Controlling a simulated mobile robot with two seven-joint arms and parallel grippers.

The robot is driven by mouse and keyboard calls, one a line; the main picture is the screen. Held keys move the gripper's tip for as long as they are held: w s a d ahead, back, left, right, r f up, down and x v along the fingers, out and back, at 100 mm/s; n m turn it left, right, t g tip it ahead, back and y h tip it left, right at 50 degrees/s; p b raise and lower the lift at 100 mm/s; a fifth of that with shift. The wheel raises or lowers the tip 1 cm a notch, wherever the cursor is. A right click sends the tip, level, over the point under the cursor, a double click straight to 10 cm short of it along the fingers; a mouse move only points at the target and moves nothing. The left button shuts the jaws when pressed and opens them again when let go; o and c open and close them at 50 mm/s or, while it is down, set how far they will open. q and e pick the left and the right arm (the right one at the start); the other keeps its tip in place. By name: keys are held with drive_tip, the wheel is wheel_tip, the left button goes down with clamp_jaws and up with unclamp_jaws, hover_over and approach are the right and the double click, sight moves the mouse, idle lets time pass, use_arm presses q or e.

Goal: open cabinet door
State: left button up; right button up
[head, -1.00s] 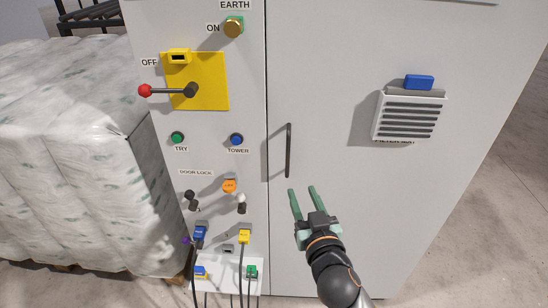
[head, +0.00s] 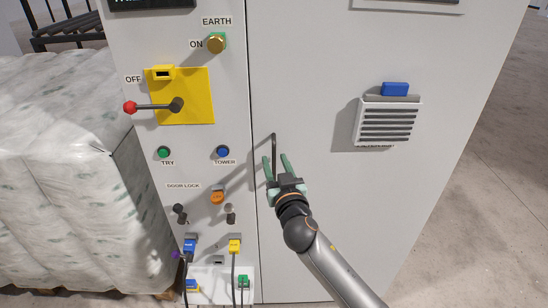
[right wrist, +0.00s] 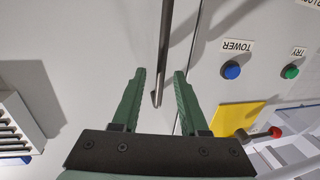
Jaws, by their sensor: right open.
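The grey cabinet door (head: 318,70) fills the middle of the head view and looks closed, its seam running down beside the left panel. Its thin dark upright bar handle (head: 274,143) is near the door's left edge. My right gripper (head: 275,158) is open at the handle, and its palm hides the handle's lower part in the head view. In the right wrist view the handle (right wrist: 166,45) runs between the two spread green fingers (right wrist: 160,76), with gaps on both sides. I cannot tell how deep it sits between them. My left gripper is out of view.
The left panel carries a yellow plate (head: 196,88) with a red-knobbed lever (head: 152,107), buttons, a door lock area and plugged cables. A louvred vent (head: 388,122) juts from the door at right. Wrapped white bales (head: 62,170) stand left; bare floor (head: 480,190) lies right.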

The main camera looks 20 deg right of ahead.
drive_tip(key=shift+w, duration=0.95)
clamp_jaws()
idle(0.8)
